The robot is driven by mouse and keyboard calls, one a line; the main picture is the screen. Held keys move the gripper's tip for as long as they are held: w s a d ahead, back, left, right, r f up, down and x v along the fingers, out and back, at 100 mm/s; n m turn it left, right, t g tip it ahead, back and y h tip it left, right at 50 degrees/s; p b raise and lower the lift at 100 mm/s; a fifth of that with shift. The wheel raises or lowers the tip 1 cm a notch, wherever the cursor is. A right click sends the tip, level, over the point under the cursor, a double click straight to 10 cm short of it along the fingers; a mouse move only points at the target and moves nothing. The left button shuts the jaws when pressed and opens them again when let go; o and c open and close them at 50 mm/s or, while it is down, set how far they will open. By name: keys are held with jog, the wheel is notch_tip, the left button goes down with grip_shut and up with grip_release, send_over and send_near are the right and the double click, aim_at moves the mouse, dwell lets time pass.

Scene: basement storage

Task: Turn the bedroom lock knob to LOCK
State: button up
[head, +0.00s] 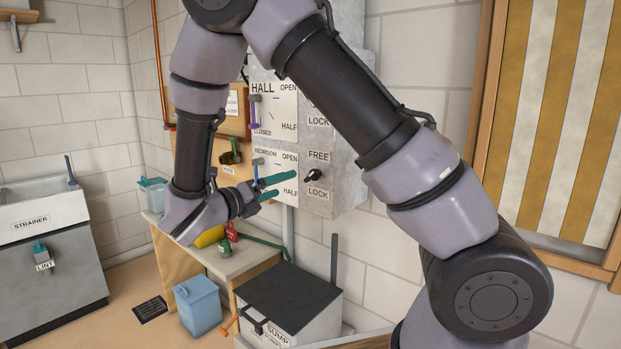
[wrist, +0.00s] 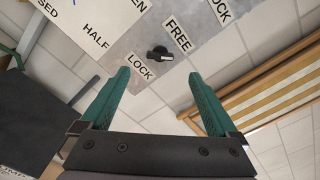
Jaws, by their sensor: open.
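The bedroom lock knob (head: 313,175) is small and black, on the grey panel box (head: 345,190) between the FREE and LOCK labels. In the wrist view the knob (wrist: 158,53) lies past the fingertips, near the middle between them. The wrist view also shows both fingers (wrist: 158,75) spread, apart from the knob.
On the panel are a purple hall lever (head: 254,112) and a blue-grey bedroom lever (head: 257,166), close to my gripper. My arm hides part of the panel's upper right. Below stand a bench (head: 243,262) and a dark-lidded sump box (head: 290,295). A striped, wood-framed panel (head: 555,120) is at right.

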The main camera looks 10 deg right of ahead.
aim_at(308, 176)
jog(key=x, duration=1)
jog(key=shift+d, duration=0.15)
jog(key=c, duration=1.4)
